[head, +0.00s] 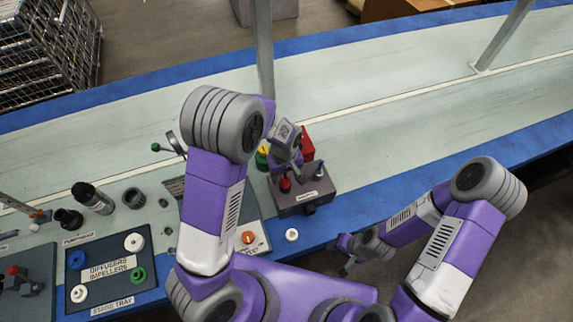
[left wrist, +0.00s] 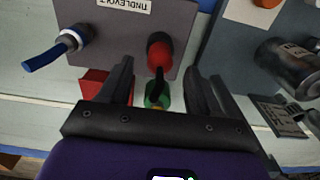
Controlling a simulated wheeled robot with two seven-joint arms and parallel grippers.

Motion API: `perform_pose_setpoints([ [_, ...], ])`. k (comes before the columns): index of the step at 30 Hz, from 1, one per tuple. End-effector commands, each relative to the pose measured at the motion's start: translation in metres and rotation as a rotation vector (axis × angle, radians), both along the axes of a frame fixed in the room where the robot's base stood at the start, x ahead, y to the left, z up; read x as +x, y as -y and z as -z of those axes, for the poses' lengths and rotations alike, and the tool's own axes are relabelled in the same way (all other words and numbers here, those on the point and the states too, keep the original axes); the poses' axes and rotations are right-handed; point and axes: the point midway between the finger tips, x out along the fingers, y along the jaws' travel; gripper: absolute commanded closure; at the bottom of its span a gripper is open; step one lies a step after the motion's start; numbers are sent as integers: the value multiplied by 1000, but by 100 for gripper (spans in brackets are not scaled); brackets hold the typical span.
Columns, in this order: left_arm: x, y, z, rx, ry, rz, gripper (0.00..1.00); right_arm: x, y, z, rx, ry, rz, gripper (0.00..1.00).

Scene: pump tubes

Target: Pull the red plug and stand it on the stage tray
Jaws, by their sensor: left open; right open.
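The red plug (head: 285,184) stands in the top of a grey labelled box (head: 302,202), with a blue plug (head: 320,169) in the same box. The left wrist view shows the red plug (left wrist: 159,52) with a dark end, and the blue plug (left wrist: 60,50) to its left. My left gripper (left wrist: 160,72) is open, its fingers either side of the red plug and apart from it. In the head view, my left gripper (head: 287,160) is over the box. My right gripper (head: 347,258) is open and empty by the table's front edge. The stage tray (head: 104,248) is a dark tray at lower left.
The stage tray holds a blue piece (head: 77,259), a green piece (head: 137,274) and white pieces (head: 134,242). A red block (head: 306,141) and a yellow-green piece (head: 262,156) are behind the box. A white ring (head: 291,234) lies in front. My left arm hides part of the table.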

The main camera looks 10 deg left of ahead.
Motion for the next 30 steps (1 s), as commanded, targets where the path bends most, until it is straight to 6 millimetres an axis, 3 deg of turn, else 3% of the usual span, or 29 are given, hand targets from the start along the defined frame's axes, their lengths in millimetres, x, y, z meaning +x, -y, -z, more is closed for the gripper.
perform_pose_setpoints([
  [3,-1,-1,22,1,-3,-1,37,0,0,7,0,0,0,57],
  [9,0,0,42,0,0,1,37,0,0,12,0,1,0,57],
  [20,0,0,46,-1,1,1,37,0,0,12,0,1,0,57],
  [30,0,0,46,-1,1,1,89,0,0,12,0,1,0,57],
])
